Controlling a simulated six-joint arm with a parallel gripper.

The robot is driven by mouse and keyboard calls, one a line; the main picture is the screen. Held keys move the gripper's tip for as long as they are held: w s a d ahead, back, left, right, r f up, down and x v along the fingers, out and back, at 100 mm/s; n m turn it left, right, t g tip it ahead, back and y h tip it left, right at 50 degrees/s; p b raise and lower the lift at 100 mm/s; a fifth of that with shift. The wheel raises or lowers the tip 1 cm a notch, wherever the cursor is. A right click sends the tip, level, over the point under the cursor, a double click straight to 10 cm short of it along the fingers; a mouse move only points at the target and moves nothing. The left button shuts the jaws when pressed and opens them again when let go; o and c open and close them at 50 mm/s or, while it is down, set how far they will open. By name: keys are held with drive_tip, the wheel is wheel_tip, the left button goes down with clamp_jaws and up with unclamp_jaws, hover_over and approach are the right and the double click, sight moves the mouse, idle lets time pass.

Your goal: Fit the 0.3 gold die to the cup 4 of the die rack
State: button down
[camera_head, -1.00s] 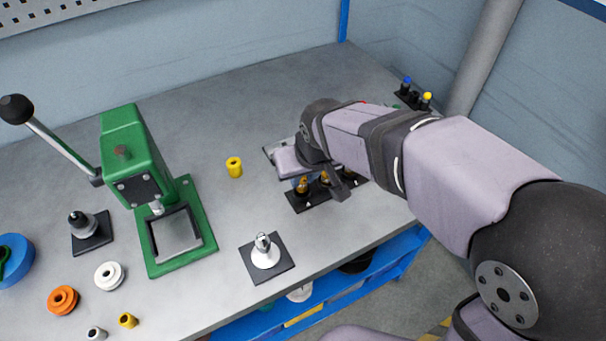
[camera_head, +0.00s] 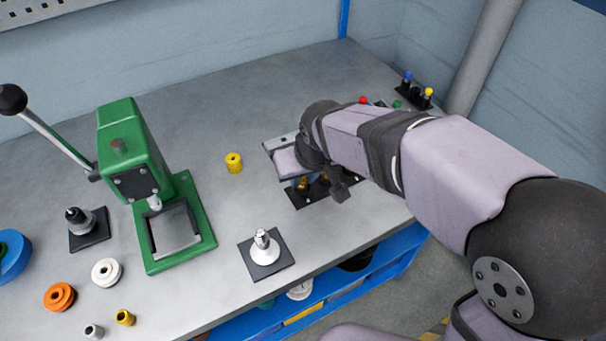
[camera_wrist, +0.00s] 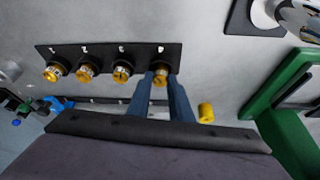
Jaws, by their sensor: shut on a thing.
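In the wrist view the die rack (camera_wrist: 110,57) is a black strip with several marked cups, each with a gold die at it. My gripper (camera_wrist: 161,84) has its two blue fingers closed on the gold die (camera_wrist: 163,72) at the rightmost cup. I cannot tell from this view how deep that die sits. The other gold dies (camera_wrist: 122,73) stand to the left of my fingers. The size marks are too small to read. In the head view my gripper (camera_head: 297,182) is over the rack (camera_head: 310,198), mostly hidden by my wrist.
A green press (camera_head: 130,160) stands at the left, with a yellow spool (camera_head: 234,162) between it and the rack. A black base with a white and metal post (camera_head: 264,252) stands in front. Orange (camera_head: 59,297) and white (camera_head: 106,271) pulleys lie front left.

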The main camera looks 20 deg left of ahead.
drive_tip(key=shift+f, duration=0.2)
drive_tip(key=shift+f, duration=0.15)
idle(0.5)
drive_tip(key=c, duration=1.5)
unclamp_jaws()
drive_tip(key=shift+b+v, duration=0.5)
drive_tip(key=shift+v, duration=3.2)
